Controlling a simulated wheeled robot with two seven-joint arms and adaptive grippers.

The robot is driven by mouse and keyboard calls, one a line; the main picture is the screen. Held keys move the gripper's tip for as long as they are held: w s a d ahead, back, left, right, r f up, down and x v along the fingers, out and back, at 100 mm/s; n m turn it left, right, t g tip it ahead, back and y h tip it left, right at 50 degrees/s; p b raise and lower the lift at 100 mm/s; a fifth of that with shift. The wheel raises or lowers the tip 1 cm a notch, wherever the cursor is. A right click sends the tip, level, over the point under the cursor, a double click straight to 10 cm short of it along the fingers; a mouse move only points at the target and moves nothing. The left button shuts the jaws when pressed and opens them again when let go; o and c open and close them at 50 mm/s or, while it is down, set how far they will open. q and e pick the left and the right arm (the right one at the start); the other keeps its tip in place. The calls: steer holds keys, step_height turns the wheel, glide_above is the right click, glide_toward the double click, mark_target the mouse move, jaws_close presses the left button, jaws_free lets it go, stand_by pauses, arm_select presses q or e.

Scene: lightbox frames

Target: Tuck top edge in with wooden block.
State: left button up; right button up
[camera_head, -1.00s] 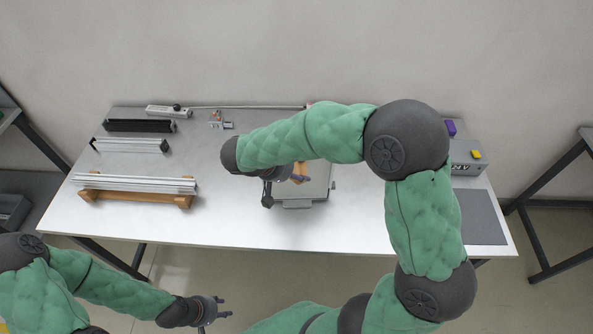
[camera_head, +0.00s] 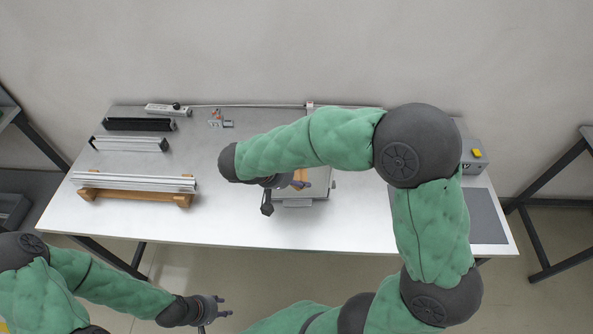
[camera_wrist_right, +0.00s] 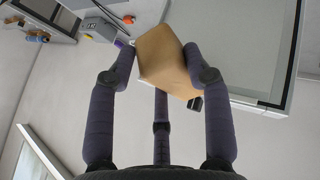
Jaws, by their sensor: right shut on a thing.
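The wooden block (camera_wrist_right: 163,60) is held between the fingers of my right gripper (camera_wrist_right: 158,52), which is shut on it. In the head view my right gripper (camera_head: 304,184) is over the lightbox frame, and a small part of the block (camera_head: 299,176) shows. The frame (camera_head: 318,190) lies at the table's middle, largely hidden by my right arm. In the right wrist view its pale panel and silvery edge (camera_wrist_right: 262,101) are beside the block; I cannot tell whether they touch. My left gripper (camera_head: 222,306) is open and empty in front of the table.
Aluminium profiles on a wooden rack (camera_head: 135,185) lie on the table's left. A grey box with a yellow button (camera_head: 470,158) and a dark grey mat (camera_head: 487,215) are on the right. Small metal parts (camera_head: 222,122) lie at the back.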

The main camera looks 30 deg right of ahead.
mark_target(305, 188)
steer(key=shift+s+a, duration=0.4)
steer(key=shift+s, duration=0.4)
steer(key=shift+s+a, duration=0.4)
steer(key=shift+s, duration=0.35)
